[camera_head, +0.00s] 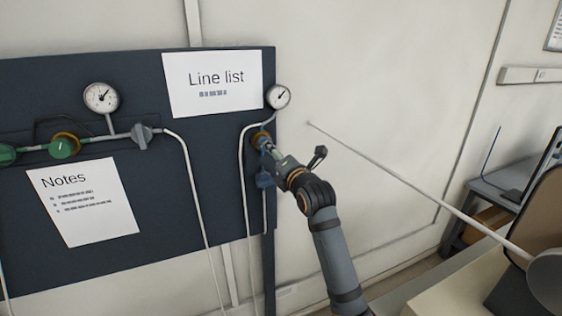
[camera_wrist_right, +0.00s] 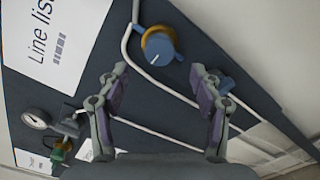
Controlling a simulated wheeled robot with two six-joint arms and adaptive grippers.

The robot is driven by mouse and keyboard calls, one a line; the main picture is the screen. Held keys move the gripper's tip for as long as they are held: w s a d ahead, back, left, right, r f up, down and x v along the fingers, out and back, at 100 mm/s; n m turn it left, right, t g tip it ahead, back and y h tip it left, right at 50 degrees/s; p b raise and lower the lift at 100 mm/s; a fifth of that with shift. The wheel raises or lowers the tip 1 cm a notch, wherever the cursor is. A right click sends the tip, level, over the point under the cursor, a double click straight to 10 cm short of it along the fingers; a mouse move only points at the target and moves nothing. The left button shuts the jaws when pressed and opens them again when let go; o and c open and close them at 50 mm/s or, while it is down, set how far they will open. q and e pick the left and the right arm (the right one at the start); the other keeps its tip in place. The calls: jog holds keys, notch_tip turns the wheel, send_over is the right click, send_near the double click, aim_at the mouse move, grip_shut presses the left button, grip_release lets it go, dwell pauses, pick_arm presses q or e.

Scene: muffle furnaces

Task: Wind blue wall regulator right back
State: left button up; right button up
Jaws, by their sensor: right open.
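The blue wall regulator knob (camera_wrist_right: 165,47) has a yellow ring behind it and a short white mark on its face. It sits on the dark wall panel, just beyond my fingertips in the right wrist view. In the head view my right arm partly covers it; its yellow ring (camera_head: 261,138) shows at the panel's right edge. My right gripper (camera_wrist_right: 160,72) is open and empty, one finger on each side, with the knob ahead of the gap. In the head view my right gripper (camera_head: 272,153) is close in front of the regulator. My left gripper is not in view.
A round gauge (camera_head: 278,97) sits above the regulator, and a blue valve handle (camera_head: 265,180) below it. A green regulator (camera_head: 64,147) with another gauge (camera_head: 101,97) is at the panel's left. White tubes hang down the panel. A desk (camera_head: 490,195) stands at right.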

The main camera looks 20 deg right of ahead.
jog(key=s, duration=0.4)
jog(key=shift+s+d, duration=0.1)
jog(key=shift+s, duration=0.25)
